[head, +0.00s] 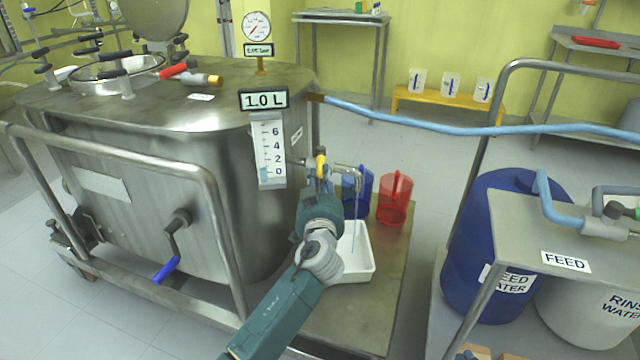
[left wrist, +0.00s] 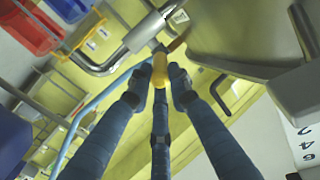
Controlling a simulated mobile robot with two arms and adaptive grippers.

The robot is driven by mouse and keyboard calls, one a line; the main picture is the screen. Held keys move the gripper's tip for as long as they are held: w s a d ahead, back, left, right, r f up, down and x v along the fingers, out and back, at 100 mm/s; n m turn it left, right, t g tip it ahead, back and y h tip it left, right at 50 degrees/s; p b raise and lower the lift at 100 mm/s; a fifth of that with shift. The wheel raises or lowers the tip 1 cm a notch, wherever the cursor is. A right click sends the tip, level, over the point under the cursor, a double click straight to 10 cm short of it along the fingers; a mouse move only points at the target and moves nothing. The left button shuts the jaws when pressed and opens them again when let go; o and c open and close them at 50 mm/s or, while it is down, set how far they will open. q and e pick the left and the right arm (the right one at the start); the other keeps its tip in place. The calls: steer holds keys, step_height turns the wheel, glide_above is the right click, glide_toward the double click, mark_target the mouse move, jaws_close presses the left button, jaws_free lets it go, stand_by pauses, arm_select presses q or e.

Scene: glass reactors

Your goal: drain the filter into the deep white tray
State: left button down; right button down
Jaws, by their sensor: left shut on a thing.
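The steel filter vessel (head: 200,190) stands at the left, with a level gauge (head: 270,150) and a "1.0 L" display on its side. Its drain valve has a yellow handle (head: 320,163), also in the left wrist view (left wrist: 160,68). My left gripper (head: 319,186) is shut on this handle; its dark fingers (left wrist: 160,84) close around it in the wrist view. A bent metal spout (head: 350,168) extends right from the valve. A thin bluish stream (head: 354,235) runs down below it into the deep white tray (head: 362,268). My arm hides part of the tray. My right gripper is out of view.
A blue jug (head: 363,185) and a red jug (head: 395,200) stand behind the tray on the platform (head: 385,310). A light blue hose (head: 430,128) crosses above. A steel rail and the feed cart (head: 530,235) stand at the right.

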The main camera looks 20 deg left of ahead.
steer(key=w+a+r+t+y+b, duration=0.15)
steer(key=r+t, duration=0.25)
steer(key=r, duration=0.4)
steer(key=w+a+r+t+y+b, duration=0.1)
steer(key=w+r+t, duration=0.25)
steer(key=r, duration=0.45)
arm_select(q)
steer(key=d+n+y+b, duration=0.1)
steer(key=w+d+n+g+y+b, duration=0.1)
steer(key=y, duration=0.1)
steer(key=shift+d+f+b, duration=0.1)
steer(key=shift+b, duration=0.25)
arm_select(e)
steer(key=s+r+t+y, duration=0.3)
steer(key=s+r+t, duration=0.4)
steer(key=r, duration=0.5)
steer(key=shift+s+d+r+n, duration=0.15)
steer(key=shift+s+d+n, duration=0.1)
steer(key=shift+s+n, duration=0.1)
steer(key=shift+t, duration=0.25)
arm_select(q)
steer(key=c, duration=1.6)
jaws_free()
step_height(320, 180, up, 10)
steer(key=shift+r, duration=0.1)
